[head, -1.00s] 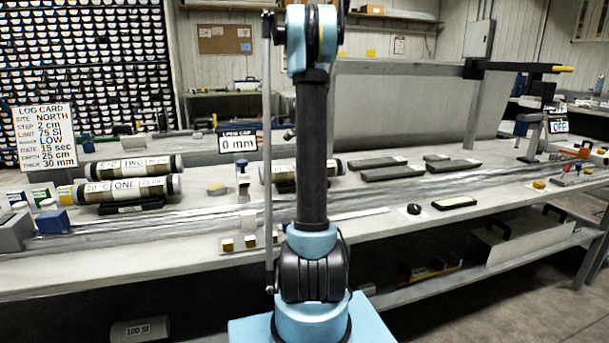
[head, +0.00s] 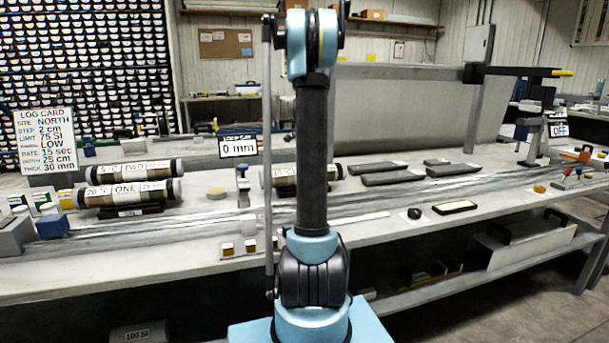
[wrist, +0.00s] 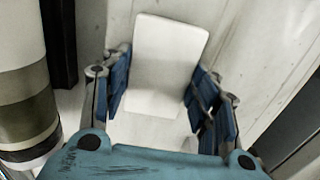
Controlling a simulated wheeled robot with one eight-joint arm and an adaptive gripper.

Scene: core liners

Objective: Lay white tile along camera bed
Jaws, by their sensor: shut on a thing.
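The white tile (wrist: 170,50) is a flat, round-cornered plate in the wrist view. My gripper (wrist: 160,85) is shut on it, with blue finger pads at its left and right sides. The tile reaches out beyond the pads. I cannot tell for certain which part is the camera bed; long grey rails (head: 160,228) run along the bench in the head view.
On the bench (head: 120,272) are core tubes ONE (head: 125,193) and TWO (head: 130,172), grey slabs (head: 393,177), a black puck (head: 415,213) and a log card (head: 46,140). A tall grey panel (head: 400,110) stands behind.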

